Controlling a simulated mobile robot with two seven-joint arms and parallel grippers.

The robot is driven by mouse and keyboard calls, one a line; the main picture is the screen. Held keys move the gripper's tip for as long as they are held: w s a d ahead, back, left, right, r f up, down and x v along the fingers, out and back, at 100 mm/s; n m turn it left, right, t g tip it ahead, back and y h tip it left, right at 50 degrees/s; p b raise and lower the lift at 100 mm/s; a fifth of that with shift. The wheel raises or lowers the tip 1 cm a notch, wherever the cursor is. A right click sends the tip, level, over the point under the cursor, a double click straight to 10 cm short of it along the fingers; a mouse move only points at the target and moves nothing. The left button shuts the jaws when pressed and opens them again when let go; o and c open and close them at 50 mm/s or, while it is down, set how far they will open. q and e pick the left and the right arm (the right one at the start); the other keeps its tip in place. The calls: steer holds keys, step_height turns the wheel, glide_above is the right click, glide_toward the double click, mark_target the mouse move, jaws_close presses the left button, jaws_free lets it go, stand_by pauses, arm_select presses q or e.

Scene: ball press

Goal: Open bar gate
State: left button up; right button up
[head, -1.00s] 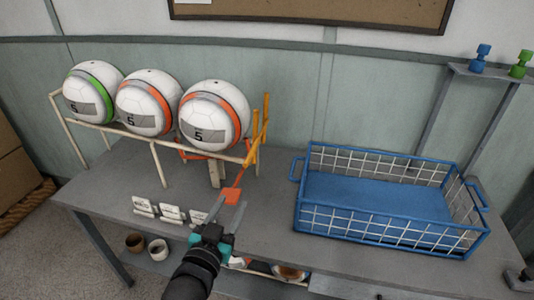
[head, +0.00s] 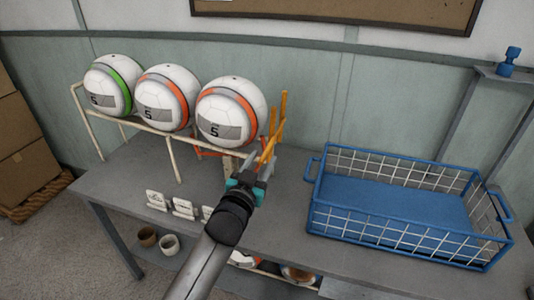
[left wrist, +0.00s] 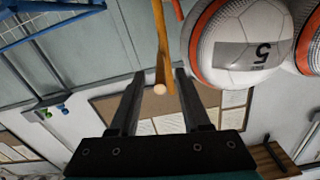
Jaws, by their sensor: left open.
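The bar gate (head: 283,112) is a set of yellow-orange bars at the right end of the ball rack, beside the nearest orange-banded ball. My left gripper (head: 262,162) is open at the lower part of these bars, its fingers pointing up toward them. In the left wrist view, a yellow bar (left wrist: 162,45) with a pale round end shows between the open fingers (left wrist: 160,78). I cannot tell whether the fingers touch it. The gate's lower part is partly hidden by my gripper. My right gripper is not in view.
Three white balls, one green-banded (head: 110,85) and two orange-banded (head: 230,110), sit on the cream rack (head: 172,158). A blue wire basket (head: 312,222) stands on the grey table to the right. Small white cards (head: 183,207) stand in front of the rack.

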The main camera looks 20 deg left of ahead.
mark_target(267, 149)
arm_select(q)
steer(key=shift+w+b, duration=0.4)
steer(key=shift+w, duration=1.85)
jaws_close()
